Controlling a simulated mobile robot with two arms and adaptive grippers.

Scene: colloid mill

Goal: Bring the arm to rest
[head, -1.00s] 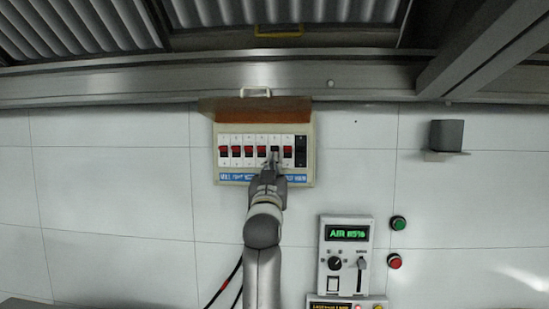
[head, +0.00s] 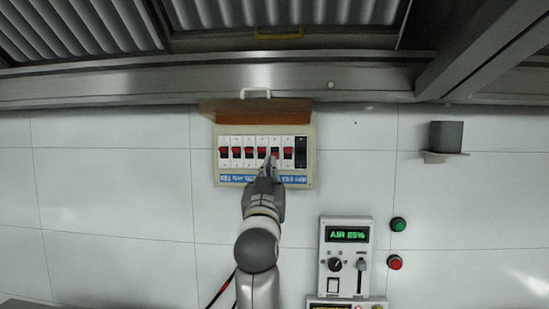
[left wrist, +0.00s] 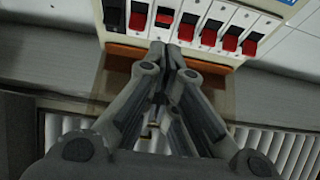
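The arm in the head view is my left arm, reaching up to a breaker box on the wall. My left gripper (head: 268,162) is in front of the lower part of the switch row. In the left wrist view its fingers (left wrist: 172,48) come together at the tips with nothing seen between them. The breaker box (head: 308,172) holds a row of several red switches (head: 236,153) and a black one (head: 300,152) at the right end. The fingertips overlap the box; whether they touch a switch cannot be told. My right gripper is not in view.
An orange-brown cover (head: 225,110) stands out above the switches. Below right is a control panel (head: 346,258) with a green display, beside a green button (head: 398,224) and a red button (head: 395,262). A grey holder (head: 446,140) juts from the wall. Wall left of the box is clear.

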